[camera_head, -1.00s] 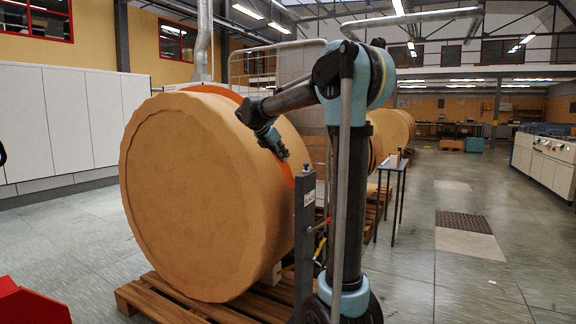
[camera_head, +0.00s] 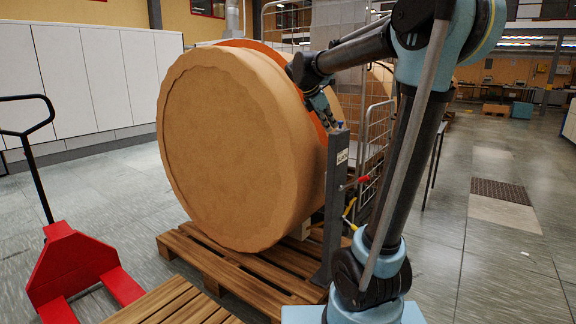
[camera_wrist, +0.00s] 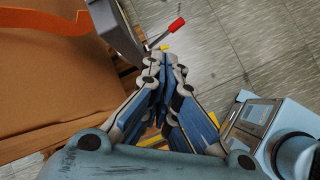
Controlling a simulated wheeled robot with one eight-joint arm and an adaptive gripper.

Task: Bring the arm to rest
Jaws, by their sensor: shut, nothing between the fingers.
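My gripper (camera_head: 331,122) is in the head view at the end of my raised arm, to the right of a large brown roll and just above a grey post (camera_head: 336,190). In the wrist view my gripper (camera_wrist: 166,62) has its blue-grey fingers together, with nothing between them. The grey post (camera_wrist: 117,30) is close to the fingertips there. A red-handled lever (camera_wrist: 176,25) shows just beyond the fingertips.
The large brown roll (camera_head: 232,150) stands on a wooden pallet (camera_head: 255,272). A red pallet jack (camera_head: 70,262) is at the lower left, beside another pallet (camera_head: 180,305). A wire cage (camera_head: 375,130) stands behind. Open floor (camera_head: 490,260) lies to the right.

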